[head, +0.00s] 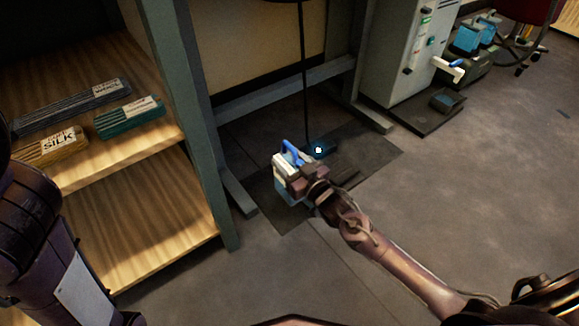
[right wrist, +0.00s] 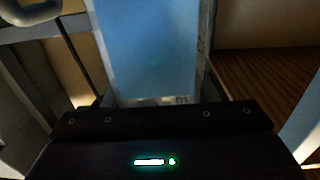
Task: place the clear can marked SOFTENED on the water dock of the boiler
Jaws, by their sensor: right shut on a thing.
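My right gripper (head: 306,181) is shut on a pale can (head: 281,171) with a blue handle (head: 292,151), held over the dark floor mat. In the right wrist view the held can (right wrist: 150,50) is see-through and blue, upright in front of the gripper. No marking on it is readable, so I cannot confirm SOFTENED. A tall pale cabinet (head: 408,50), apparently the boiler, stands at the upper right. A low dark base with a blue-grey pad (head: 446,100) lies at its foot, possibly the water dock. My left arm shows at the left edge; its fingertips are not seen.
A wooden shelf unit (head: 150,215) with labelled bundles, one reading SILK (head: 58,143), stands at left. A blue-lit pedal (head: 320,149) lies on the dark mat (head: 375,157) under a table frame. Other blue cans (head: 468,39) stand beyond the cabinet.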

